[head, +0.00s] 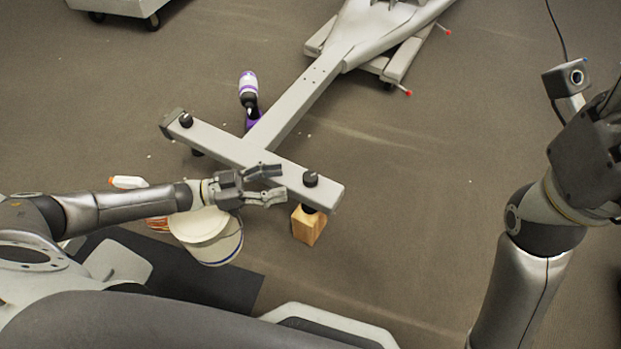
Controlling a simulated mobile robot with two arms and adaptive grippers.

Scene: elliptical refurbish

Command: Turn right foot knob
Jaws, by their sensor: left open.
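The grey elliptical frame has a crossbar (248,156) with a dark knob near each end. The right foot knob (311,179) stands on top of the crossbar's right end. The left foot knob (186,120) is near its other end. My left gripper (281,184) is open and empty, just left of the right foot knob, with its two fingers pointing toward it. The knob appears apart from the fingers; the height between them is hard to judge. My right gripper's dark body (588,155) is at the right edge; its fingers cannot be made out.
A wooden block (308,226) is under the crossbar's right end. A white bucket (212,240) stands below my left arm. A grey wheeled cart (115,6) is at the top left. Floor right of the crossbar is clear.

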